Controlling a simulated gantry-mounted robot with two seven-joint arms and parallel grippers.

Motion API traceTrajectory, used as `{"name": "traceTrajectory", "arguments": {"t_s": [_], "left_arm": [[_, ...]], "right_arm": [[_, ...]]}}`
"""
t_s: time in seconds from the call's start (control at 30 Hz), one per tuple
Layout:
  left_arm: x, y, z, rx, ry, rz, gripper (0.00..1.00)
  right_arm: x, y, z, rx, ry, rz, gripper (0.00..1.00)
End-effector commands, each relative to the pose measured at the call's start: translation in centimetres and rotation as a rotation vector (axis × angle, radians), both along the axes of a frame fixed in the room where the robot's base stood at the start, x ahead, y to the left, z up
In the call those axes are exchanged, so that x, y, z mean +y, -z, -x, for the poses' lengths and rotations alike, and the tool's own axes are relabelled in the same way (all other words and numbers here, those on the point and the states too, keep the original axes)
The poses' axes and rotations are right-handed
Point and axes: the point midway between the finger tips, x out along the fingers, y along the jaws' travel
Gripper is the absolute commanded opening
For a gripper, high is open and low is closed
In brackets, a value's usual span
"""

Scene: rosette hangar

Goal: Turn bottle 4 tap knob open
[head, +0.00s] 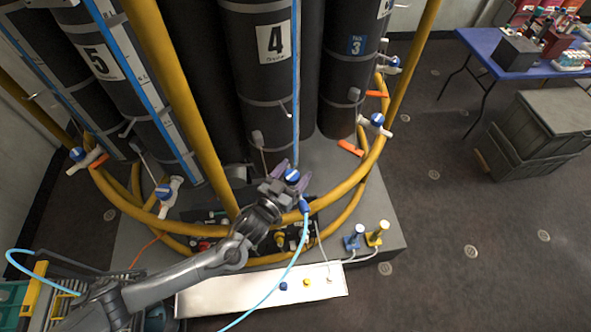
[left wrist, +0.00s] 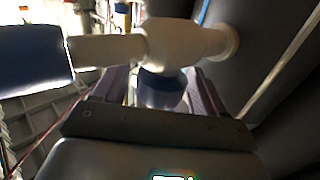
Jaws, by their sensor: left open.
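Bottle 4 (head: 262,80) is a tall black cylinder with a white "4" label in the head view. Its tap knob (head: 292,176) is blue and sits low in front of it, on the yellow ring pipe. My left gripper (head: 279,180) is at this knob, its purple-grey fingers open. In the left wrist view the blue knob (left wrist: 161,90) lies between the two fingers (left wrist: 160,95), below the white tap body (left wrist: 185,42). I cannot tell whether the fingers touch it. The knob's underside is hidden by the gripper. My right gripper is not in view.
A blue hose (head: 293,262) with a blue connector (head: 304,205) hangs beside the gripper. Bottle 5 (head: 120,100) and bottle 3 (head: 345,85) flank bottle 4, with other blue-knobbed taps around the yellow pipe (head: 345,187). A white panel (head: 235,297) lies in front. Grey crates (head: 535,130) stand right.

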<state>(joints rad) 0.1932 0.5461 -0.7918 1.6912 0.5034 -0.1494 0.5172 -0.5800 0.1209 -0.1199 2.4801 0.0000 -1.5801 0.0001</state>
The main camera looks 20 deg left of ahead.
Motion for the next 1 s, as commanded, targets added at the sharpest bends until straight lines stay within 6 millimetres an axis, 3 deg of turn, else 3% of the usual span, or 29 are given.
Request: {"name": "traceTrajectory", "arguments": {"t_s": [0.47,0.8,1.0], "left_arm": [[-0.26,-0.03,-1.03,0.000,0.000,0.000,0.71],[-0.24,-0.03,-1.01,0.000,0.000,0.000,0.20],[-0.29,-0.02,-0.99,0.000,-0.014,0.002,0.20]], "right_arm": [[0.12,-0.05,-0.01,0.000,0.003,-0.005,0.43],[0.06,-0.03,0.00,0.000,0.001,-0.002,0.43],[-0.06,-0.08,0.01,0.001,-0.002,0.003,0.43]]}}
